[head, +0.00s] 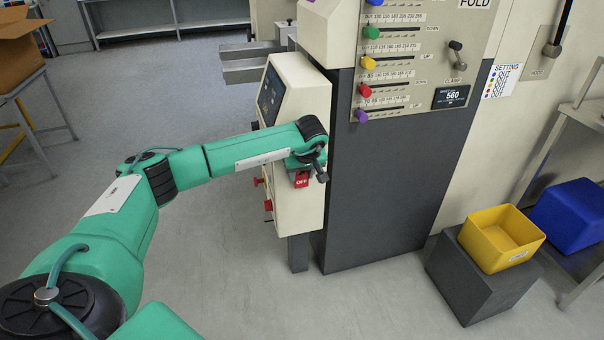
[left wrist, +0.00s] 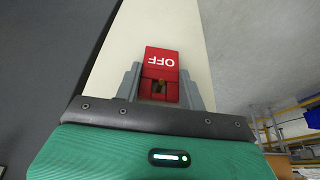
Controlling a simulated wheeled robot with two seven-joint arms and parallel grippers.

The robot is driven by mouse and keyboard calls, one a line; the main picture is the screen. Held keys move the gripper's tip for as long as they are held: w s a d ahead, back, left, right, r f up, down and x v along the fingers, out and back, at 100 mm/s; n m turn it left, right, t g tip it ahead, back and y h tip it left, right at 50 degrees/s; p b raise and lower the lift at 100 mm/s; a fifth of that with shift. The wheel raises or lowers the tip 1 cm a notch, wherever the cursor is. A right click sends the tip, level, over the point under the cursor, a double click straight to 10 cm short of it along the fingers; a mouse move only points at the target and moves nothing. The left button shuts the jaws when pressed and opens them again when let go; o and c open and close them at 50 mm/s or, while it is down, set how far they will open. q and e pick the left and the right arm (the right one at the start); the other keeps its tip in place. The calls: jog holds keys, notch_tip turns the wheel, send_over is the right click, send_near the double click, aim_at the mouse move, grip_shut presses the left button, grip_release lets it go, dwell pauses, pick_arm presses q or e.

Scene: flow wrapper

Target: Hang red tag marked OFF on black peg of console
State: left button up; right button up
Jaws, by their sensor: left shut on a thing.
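The red tag marked OFF (head: 301,180) hangs below the end of my left arm, in front of the side of the cream console (head: 312,205). My left gripper (left wrist: 160,90) is shut on the tag; in the left wrist view the tag (left wrist: 161,58) sits between its grey fingers, with white OFF lettering upside down. The console's cream surface (left wrist: 205,45) lies behind the tag; I cannot tell whether they touch. A small dark knob or peg (head: 255,125) shows at the console's left edge; I cannot tell if it is the black peg. My right gripper is not in view.
Red knobs (head: 268,205) stick out from the console's left side below my arm. The tall machine with colored sliders (head: 405,60) stands right of it. A yellow bin (head: 487,257) sits on a grey block (head: 462,280), beside a blue bin (head: 575,225). The floor in front is clear.

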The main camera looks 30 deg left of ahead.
pick_arm(q)
jog(key=shift+f, duration=0.15)
jog(key=o, duration=0.9)
jog(key=shift+o, duration=0.2)
